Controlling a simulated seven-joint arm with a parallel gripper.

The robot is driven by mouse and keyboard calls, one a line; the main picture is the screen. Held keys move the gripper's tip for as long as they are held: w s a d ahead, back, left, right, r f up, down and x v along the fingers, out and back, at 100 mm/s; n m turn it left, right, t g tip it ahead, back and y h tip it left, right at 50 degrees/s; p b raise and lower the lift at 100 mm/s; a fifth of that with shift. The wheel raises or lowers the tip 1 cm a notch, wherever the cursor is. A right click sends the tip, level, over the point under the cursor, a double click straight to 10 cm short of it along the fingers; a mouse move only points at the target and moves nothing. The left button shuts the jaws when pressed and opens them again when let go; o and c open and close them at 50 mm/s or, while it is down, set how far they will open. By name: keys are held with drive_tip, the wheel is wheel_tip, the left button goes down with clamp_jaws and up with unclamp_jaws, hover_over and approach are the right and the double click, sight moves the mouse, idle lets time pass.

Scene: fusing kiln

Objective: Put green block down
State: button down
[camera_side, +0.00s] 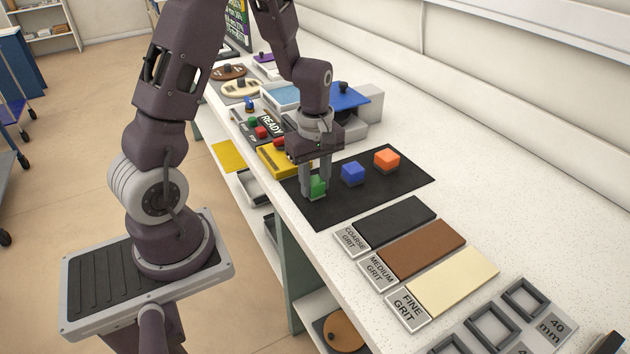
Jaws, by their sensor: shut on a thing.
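The green block (318,187) is between the two fingers of my gripper (316,186), near the left end of the black mat (330,215). My gripper points down and is shut on the block. The fingers hide part of the block. I cannot tell whether its underside touches the mat. A blue block (352,173) and an orange block (387,158) sit on the mat to the right of the green block, apart from it and from each other.
Black, brown (422,249) and cream (454,281) grit pads lie in front of the mat. Grey square frames (492,328) stand at the near right. A yellow tray (275,163) and a control panel (262,127) are behind the gripper. The white bench right of the mat is clear.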

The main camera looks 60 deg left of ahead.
sight(315, 180)
drive_tip(key=c, duration=1)
unclamp_jaws()
drive_tip(key=shift+f, duration=0.15)
drive_tip(key=shift+c, duration=0.2)
wheel_tip(315, 180, up, 11)
drive_tip(key=s+d+r+m+t, duration=0.2)
drive_tip(key=s+d+r+m, duration=0.3)
drive_tip(key=m, duration=0.4)
drive_tip(key=s+d+r+m+t, duration=0.3)
drive_tip(key=s+d+r+m, duration=0.2)
drive_tip(key=s+d+m, duration=0.2)
drive_tip(key=s+m, duration=0.2)
drive_tip(key=s, duration=0.1)
drive_tip(key=shift+s+r+t, duration=0.2)
drive_tip(key=shift+r+t, duration=0.1)
